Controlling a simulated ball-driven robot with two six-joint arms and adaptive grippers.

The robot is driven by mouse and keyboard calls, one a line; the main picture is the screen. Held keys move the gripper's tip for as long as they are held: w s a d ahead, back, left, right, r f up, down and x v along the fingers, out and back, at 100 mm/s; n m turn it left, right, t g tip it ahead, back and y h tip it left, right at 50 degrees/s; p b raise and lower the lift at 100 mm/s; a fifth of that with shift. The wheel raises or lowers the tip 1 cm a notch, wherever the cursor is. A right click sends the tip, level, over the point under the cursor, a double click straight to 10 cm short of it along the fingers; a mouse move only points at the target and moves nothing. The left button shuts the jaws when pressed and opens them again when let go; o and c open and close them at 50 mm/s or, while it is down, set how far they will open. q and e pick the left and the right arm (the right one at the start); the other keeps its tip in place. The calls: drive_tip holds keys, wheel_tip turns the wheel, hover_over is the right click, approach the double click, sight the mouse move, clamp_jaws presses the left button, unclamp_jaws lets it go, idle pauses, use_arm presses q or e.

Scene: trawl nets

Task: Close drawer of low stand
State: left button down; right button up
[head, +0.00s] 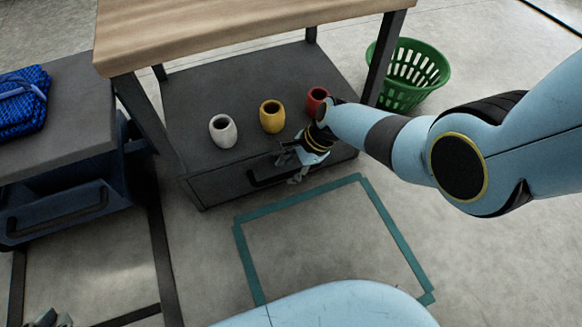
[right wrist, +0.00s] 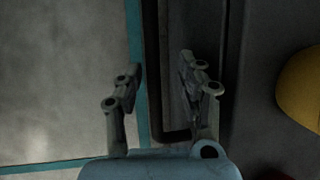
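A dark grey low stand (head: 190,100) sits under the wooden-topped bench, with a drawer front (head: 218,186) facing me. That drawer looks shut or nearly shut; I cannot tell whether a small gap is left. Its dark bar handle (head: 262,182) also shows in the right wrist view (right wrist: 166,115). My right gripper (head: 290,165) is at this handle. In the right wrist view its fingers (right wrist: 160,80) are apart, one on each side of the bar, not clearly touching it. My left gripper (head: 50,319) shows only partly at the bottom left corner.
White (head: 223,131), yellow (head: 272,117) and red (head: 317,100) cups stand on the stand. At left, a grey-topped unit (head: 75,130) bears a blue woven item (head: 22,100); its dark blue drawer (head: 65,230) sticks out. A green basket (head: 408,75) stands behind right.

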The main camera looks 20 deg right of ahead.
drive_tip(key=v, duration=1.2)
idle(0.4)
